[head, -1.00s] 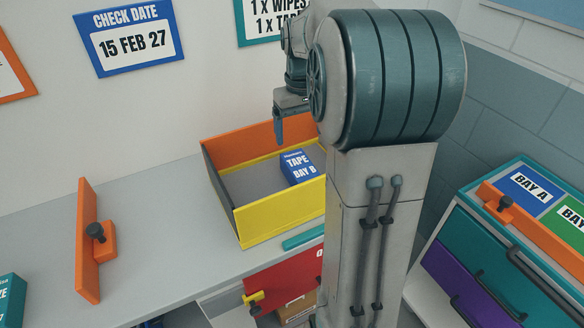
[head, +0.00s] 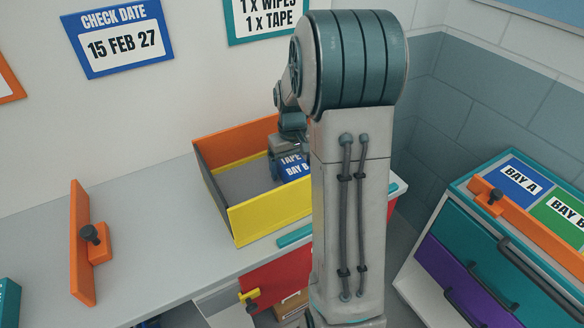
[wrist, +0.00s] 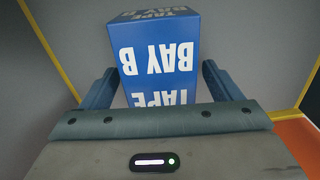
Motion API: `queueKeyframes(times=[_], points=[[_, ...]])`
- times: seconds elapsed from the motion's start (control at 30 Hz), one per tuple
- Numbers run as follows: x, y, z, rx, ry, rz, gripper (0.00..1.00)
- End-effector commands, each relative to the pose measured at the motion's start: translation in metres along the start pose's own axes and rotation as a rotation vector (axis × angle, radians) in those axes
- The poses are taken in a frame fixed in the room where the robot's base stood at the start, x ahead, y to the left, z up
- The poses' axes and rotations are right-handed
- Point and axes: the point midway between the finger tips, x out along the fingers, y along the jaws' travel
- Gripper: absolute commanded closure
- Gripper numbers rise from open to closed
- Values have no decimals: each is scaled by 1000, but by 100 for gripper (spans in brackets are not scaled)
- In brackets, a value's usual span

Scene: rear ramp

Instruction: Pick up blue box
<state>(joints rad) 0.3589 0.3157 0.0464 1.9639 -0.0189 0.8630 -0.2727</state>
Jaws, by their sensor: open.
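The blue box (head: 288,169), lettered "TAPE BAY B" in white, stands inside an open bin with a yellow front wall (head: 271,213) and orange back wall. In the wrist view the blue box (wrist: 158,52) is upright in the picture's middle, its lettering upside down. My gripper (wrist: 158,85) is open, with one blue-grey finger on each side of the box and a gap showing at the right finger. In the head view my gripper (head: 288,150) is over the box and partly hides it; its fingertips are hard to make out there.
The bin stands on a grey counter (head: 150,235). An orange upright panel with a black knob (head: 82,240) is to its left. A teal drawer unit (head: 480,225) stands at the right, apart from the counter. The counter between panel and bin is clear.

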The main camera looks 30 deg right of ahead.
Motion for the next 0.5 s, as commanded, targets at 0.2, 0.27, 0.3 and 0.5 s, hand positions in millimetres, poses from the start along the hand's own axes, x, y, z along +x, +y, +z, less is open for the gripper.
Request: queueKeyframes(times=[0.2,0.27,0.3,0.5], points=[[10,0,0,0,1,0,15],[10,0,0,0,1,0,15],[9,0,0,0,1,0,15],[9,0,0,0,1,0,66]])
